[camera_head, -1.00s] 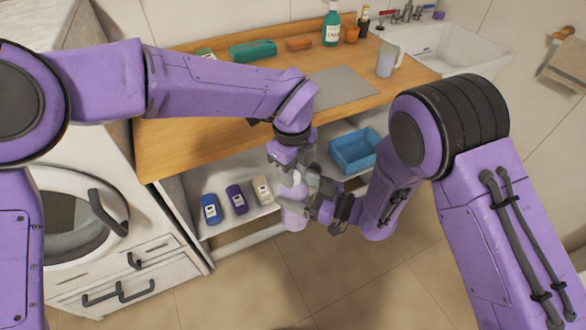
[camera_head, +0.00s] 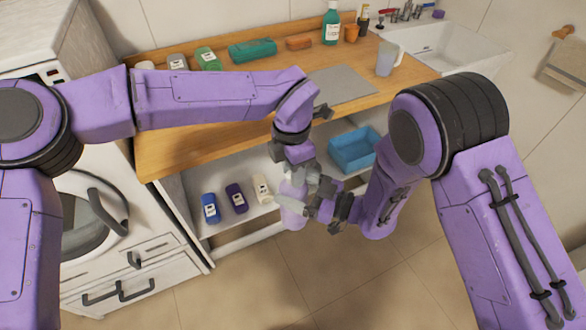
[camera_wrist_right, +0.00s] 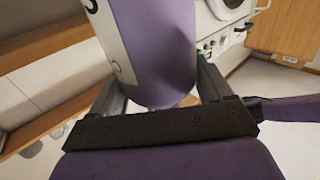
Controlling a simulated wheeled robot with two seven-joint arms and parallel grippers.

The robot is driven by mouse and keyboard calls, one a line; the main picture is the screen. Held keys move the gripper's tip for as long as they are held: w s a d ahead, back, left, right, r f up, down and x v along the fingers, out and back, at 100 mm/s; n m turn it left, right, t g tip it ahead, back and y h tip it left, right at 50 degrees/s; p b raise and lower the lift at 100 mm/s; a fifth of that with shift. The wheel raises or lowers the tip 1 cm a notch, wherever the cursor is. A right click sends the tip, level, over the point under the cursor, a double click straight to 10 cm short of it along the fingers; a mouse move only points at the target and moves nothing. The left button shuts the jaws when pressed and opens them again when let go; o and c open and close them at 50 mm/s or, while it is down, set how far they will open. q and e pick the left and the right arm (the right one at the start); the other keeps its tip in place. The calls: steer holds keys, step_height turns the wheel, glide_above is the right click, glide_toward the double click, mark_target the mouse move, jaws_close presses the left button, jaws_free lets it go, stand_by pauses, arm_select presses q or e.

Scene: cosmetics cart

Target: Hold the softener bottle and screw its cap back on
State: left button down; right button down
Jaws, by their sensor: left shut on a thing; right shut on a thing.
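The softener bottle (camera_head: 292,216) is light purple and is held in front of the cart's lower shelf. My right gripper (camera_head: 322,205) is shut on its body from the right. In the right wrist view the purple bottle (camera_wrist_right: 160,50), with part of a white label, stands between the two fingers (camera_wrist_right: 160,95). My left gripper (camera_head: 303,168) points down from above, over the bottle's top. It is shut on what appears to be the cap, which its fingers largely hide. I cannot tell whether the cap touches the neck.
A blue bottle (camera_head: 210,208), a dark purple bottle (camera_head: 236,198) and a cream bottle (camera_head: 262,189) stand on the lower shelf, left of my grippers. A blue bin (camera_head: 353,152) is to the right. The wooden counter (camera_head: 215,112) lies behind my left arm. The floor in front is clear.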

arm_select(q)
steer(key=c, duration=0.7)
jaws_free()
steer(key=shift+c, duration=0.2)
step_height(320, 180, up, 12)
steer(key=shift+a, duration=0.15)
steer(key=shift+w+f, duration=0.1)
